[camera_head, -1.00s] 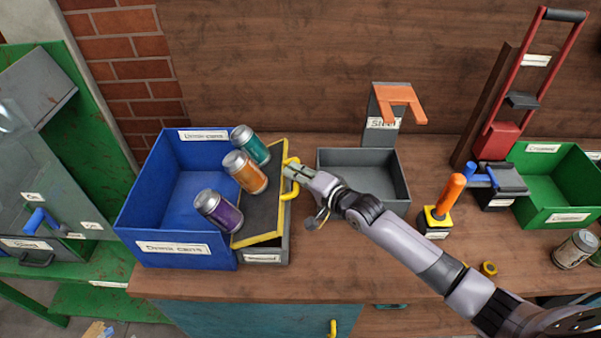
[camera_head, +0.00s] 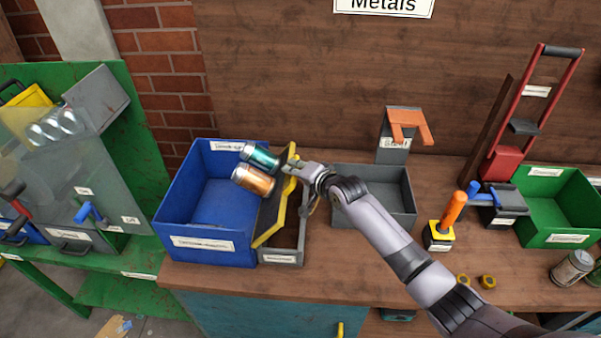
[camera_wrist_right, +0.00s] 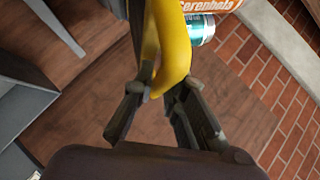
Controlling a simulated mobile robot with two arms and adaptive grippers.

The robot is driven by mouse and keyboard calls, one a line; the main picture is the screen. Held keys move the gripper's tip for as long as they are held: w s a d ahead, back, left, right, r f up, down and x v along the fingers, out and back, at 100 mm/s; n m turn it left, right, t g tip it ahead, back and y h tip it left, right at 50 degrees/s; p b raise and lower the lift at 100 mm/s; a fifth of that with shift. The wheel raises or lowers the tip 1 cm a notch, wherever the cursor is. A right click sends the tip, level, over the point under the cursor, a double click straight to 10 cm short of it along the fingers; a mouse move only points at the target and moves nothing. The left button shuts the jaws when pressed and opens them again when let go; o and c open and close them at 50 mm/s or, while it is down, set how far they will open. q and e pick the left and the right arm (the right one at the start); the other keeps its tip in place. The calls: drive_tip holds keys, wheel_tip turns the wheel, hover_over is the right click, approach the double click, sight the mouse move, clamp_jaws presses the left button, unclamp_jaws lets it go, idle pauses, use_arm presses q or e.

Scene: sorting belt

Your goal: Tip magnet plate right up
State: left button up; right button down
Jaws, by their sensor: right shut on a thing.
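The magnet plate (camera_head: 270,205) is dark with a yellow rim and stands steeply tilted over a small grey box (camera_head: 283,259), leaning toward the blue bin (camera_head: 202,243). My right gripper (camera_head: 296,169) is shut on its yellow handle, near the plate's upper right edge. The yellow handle (camera_wrist_right: 174,50) runs between the fingers in the right wrist view. A teal can (camera_head: 261,157) and an orange can (camera_head: 253,181) are at the plate's left face, over the blue bin; I cannot tell whether they still touch the plate. My left gripper is out of view.
A grey open bin (camera_head: 374,215) stands right of the plate. An orange-handled tool (camera_head: 454,210), a green bin (camera_head: 567,238) and a loose can (camera_head: 572,267) are farther right. The bench front between them is mostly clear.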

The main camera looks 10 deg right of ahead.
drive_tip(key=shift+w+a+r, duration=0.25)
drive_tip(key=shift+a+r, duration=0.2)
drive_tip(key=shift+r, duration=0.1)
drive_tip(key=c, duration=1.6)
unclamp_jaws()
drive_tip(key=shift+a+f, duration=0.1)
drive_tip(key=shift+a, duration=0.05)
drive_tip(key=shift+s+f, duration=0.1)
drive_tip(key=shift+s, duration=0.1)
drive_tip(key=shift+s+d, duration=0.25)
drive_tip(key=v, duration=1.1)
